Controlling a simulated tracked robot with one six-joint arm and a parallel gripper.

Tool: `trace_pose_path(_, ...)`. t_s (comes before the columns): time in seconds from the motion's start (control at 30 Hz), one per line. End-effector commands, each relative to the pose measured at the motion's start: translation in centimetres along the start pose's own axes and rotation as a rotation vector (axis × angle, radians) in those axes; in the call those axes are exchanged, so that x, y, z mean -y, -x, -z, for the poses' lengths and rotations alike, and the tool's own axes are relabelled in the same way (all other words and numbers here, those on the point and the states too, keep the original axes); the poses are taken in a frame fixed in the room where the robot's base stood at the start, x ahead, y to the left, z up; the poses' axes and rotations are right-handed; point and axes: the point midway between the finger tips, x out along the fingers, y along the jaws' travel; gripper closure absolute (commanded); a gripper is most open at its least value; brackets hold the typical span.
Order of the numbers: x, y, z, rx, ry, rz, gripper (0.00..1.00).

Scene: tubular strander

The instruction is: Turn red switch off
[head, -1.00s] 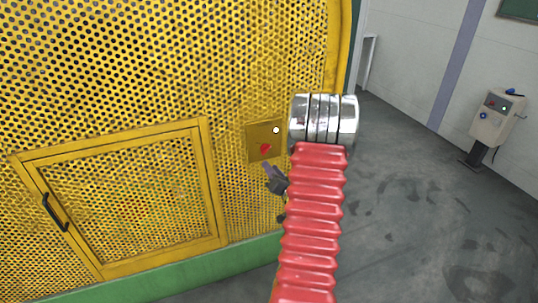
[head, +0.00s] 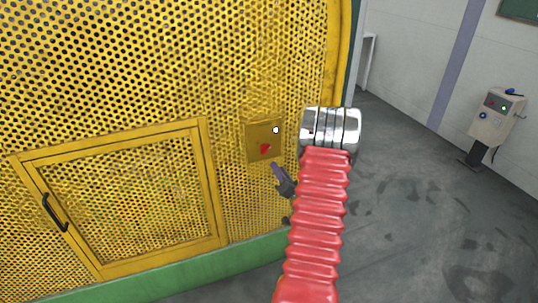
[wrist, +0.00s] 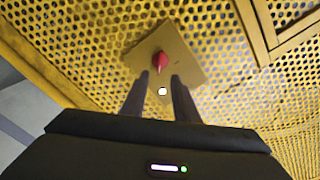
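The red switch (head: 265,148) is a small red knob on a yellow square plate (head: 252,155) fixed to the yellow perforated guard. A white round button (head: 276,130) sits on the plate above it. In the wrist view the red switch (wrist: 159,62) lies just beyond my fingertips, nearly centred between them. My gripper (wrist: 159,76) is open, with its two dark fingers apart and nothing between them. In the head view my gripper (head: 274,166) is just below and right of the switch, apart from it, and partly hidden by my red arm.
A framed yellow mesh door (head: 130,200) with a black handle (head: 55,213) is left of the plate. A green base strip (head: 180,272) runs below the guard. A grey control pedestal (head: 494,118) stands at the right, with open grey floor between.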

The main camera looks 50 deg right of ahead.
Motion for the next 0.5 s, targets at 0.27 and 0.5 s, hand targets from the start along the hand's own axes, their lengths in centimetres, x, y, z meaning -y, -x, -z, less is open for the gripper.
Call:
trace_pose_path(0.27, 0.1, -4.4, -0.1, 0.002, 0.001, 0.003, 0.73)
trace_pose_path(0.5, 0.1, -8.1, -0.1, 0.002, 0.002, 0.002, 0.73)
